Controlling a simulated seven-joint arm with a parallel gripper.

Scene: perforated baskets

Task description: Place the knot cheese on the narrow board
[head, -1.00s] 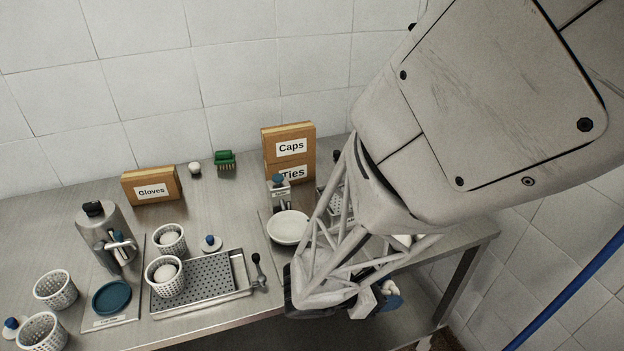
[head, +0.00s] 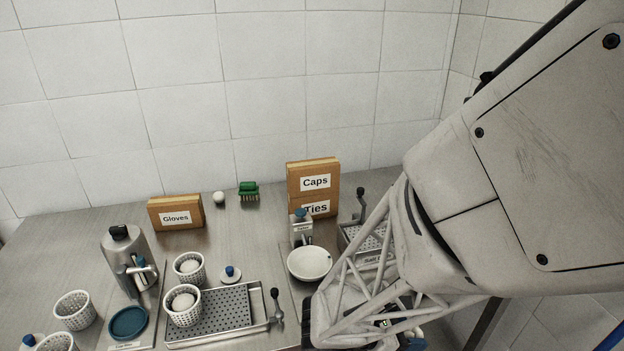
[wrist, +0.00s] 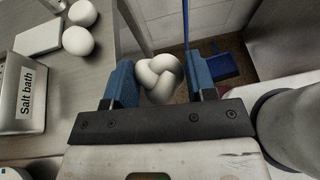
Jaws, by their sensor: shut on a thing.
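The knot cheese (wrist: 158,78) is a white, knotted lump in the wrist view. It sits between the blue fingers of my gripper (wrist: 160,84), which is shut on it. The gripper holds it beyond the table's edge, with floor showing below. In the head view, a blue finger of my gripper (head: 412,340) shows at the bottom, while the cheese is hidden by my arm. A pale flat board (wrist: 38,38) lies on the table at upper left in the wrist view; I cannot tell whether it is the narrow board. Two white rounded pieces (wrist: 80,28) are beside it.
The salt bath (wrist: 28,95) stands left of the gripper. In the head view are a white dish (head: 310,263), a perforated tray (head: 222,312), white baskets (head: 74,310), a metal dispenser (head: 128,258) and cardboard boxes (head: 314,188).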

